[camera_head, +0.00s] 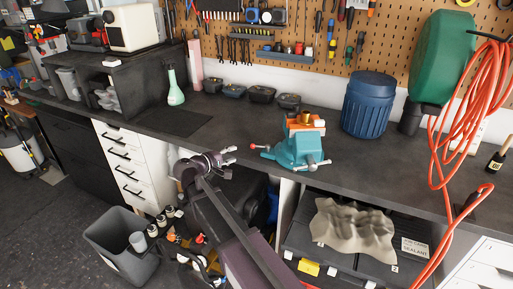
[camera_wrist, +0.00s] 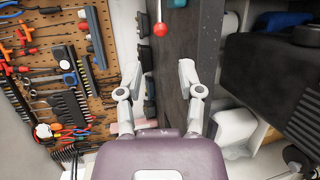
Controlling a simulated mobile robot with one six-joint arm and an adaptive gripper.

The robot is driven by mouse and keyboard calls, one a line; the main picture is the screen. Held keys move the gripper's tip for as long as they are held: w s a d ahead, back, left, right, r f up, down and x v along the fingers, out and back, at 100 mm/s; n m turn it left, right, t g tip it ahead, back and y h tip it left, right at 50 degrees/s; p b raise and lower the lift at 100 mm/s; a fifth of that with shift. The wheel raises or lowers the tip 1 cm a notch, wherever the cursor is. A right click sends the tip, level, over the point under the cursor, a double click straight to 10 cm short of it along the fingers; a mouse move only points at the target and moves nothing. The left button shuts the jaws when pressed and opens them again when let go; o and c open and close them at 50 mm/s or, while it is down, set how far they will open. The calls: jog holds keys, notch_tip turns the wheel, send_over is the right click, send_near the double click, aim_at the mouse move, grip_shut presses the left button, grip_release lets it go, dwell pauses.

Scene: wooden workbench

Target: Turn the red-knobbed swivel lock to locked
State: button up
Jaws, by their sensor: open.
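A teal bench vise (camera_head: 293,150) stands near the front edge of the workbench, with an orange piece in its jaws. A thin lever with a red knob (camera_head: 252,146) sticks out from its left side, and this is the swivel lock. In the wrist view the red knob (camera_wrist: 160,29) shows at the top centre, with part of its pale lever above it. My gripper (camera_head: 231,158) is left of the knob at the bench's front edge. In the wrist view my gripper (camera_wrist: 161,75) is open and empty, its fingers apart, with the knob beyond the fingertips and not touched.
The dark workbench top (camera_head: 220,113) has free room left of the vise. A blue barrel (camera_head: 368,105) stands right of the vise. A green spray bottle (camera_head: 174,88) and several small bins (camera_head: 262,95) are at the back. An orange hose (camera_head: 470,95) hangs at the right.

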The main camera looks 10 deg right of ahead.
aim_at(254, 147)
jog(key=b+x, duration=0.2)
jog(key=x, duration=1.1)
jog(key=shift+a, duration=0.1)
grip_shut()
